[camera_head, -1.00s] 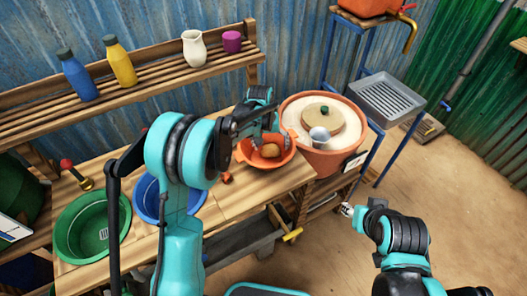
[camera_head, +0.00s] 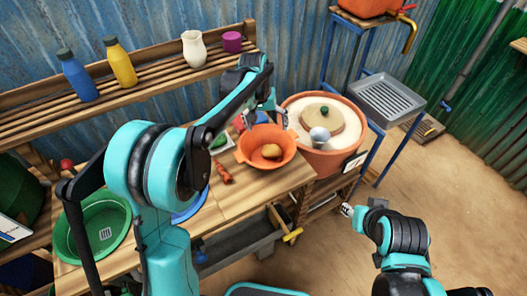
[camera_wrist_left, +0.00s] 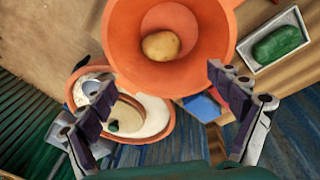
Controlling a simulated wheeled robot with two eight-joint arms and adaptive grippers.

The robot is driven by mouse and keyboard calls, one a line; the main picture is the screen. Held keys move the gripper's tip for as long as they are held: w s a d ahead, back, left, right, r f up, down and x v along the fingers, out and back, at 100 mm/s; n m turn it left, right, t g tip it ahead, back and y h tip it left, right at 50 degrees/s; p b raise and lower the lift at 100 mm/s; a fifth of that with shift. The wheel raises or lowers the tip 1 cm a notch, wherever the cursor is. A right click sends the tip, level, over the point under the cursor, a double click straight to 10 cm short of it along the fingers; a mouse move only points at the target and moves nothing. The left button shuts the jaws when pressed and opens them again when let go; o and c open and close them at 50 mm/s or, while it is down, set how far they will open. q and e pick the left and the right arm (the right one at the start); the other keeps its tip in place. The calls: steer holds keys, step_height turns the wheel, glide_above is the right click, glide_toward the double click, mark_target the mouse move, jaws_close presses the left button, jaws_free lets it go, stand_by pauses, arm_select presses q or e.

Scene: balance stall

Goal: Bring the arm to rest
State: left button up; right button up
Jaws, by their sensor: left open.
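My left gripper (camera_head: 264,108) is open and empty, above the far rim of an orange bowl (camera_head: 284,160) on the wooden bench. A brown potato-like item (camera_head: 271,151) lies in the bowl. In the left wrist view the open fingers (camera_wrist_left: 157,74) are spread apart, with the bowl (camera_wrist_left: 205,62) and the potato-like item (camera_wrist_left: 161,45) between and beyond them. My right arm is at the lower right; its small grey end (camera_head: 347,210) is too small to show its jaws. Nothing is seen in it.
A green basin (camera_head: 78,243) and a partly hidden blue basin are at left. A green vegetable on a white tray (camera_wrist_left: 290,58) and an orange-red item (camera_head: 222,173) lie near the bowl. Bottles stand on the shelf.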

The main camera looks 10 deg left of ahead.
arm_select(q)
steer(key=s+a+r+t, duration=0.1)
steer(key=s+a+r, duration=0.15)
steer(key=s, duration=0.35)
steer(key=s+a+r+t, duration=0.2)
steer(key=s+r, duration=0.2)
steer(key=s, duration=0.3)
steer(key=s+a+f+t, duration=0.1)
steer(key=s+f, duration=0.1)
steer(key=s, duration=0.5)
steer(key=s+a+f+m+t+y, duration=0.1)
steer(key=s+a+f+t, duration=0.1)
steer(key=s, duration=0.5)
steer(key=shift+f+y, duration=0.3)
steer(key=shift+s, duration=0.1)
stand_by(0.4)
